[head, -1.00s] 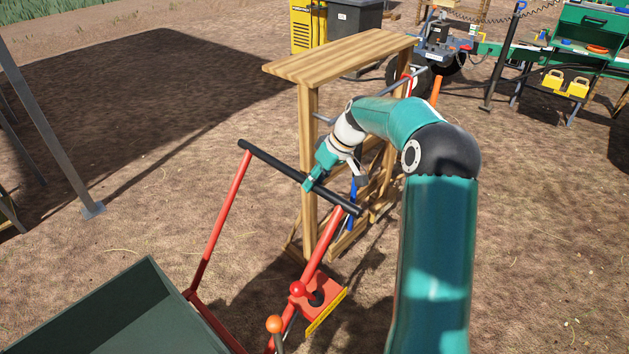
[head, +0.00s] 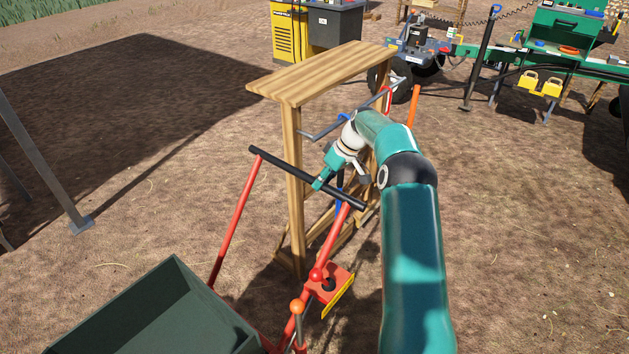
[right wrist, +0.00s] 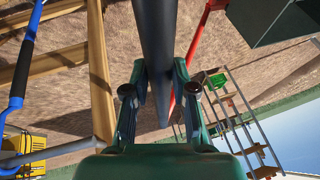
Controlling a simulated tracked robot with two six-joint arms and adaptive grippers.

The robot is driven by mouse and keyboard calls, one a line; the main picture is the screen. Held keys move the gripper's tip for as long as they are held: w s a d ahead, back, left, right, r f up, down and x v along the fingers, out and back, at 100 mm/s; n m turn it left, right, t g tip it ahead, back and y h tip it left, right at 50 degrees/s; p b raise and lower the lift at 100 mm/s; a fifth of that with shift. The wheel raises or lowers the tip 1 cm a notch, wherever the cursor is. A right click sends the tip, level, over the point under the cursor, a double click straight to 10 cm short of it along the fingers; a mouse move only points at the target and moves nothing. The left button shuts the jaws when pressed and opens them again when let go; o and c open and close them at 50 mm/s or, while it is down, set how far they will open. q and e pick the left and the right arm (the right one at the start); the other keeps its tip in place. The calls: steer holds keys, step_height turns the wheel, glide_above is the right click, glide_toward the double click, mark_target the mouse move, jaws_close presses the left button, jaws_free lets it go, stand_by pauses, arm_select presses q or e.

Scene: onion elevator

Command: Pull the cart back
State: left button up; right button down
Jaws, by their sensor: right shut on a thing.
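The cart has a dark green tub (head: 165,312) at the lower left in the head view. Its red side bars (head: 236,222) rise to a black crossbar handle (head: 283,167). My right gripper (head: 328,183) is shut on the right part of this handle. In the right wrist view the black handle (right wrist: 156,50) runs between the two fingers of my right gripper (right wrist: 160,90). A red bar (right wrist: 196,45) of the cart shows beside it. My left gripper is not in view.
A wooden stand (head: 325,72) with tools on it stands just behind the handle, close to my right arm. A grey post (head: 40,155) stands at the left. A yellow cabinet (head: 290,32) and a green machine (head: 565,40) are farther back. Bare ground lies at the left.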

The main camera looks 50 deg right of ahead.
steer(key=shift+d+r+p, duration=0.2)
steer(key=shift+d+p, duration=0.2)
steer(key=shift+d, duration=0.7)
steer(key=c, duration=0.9)
jaws_free()
steer(key=shift+c, duration=0.2)
steer(key=shift+f, duration=0.1)
steer(key=v, duration=1.2)
steer(key=shift+a, duration=0.2)
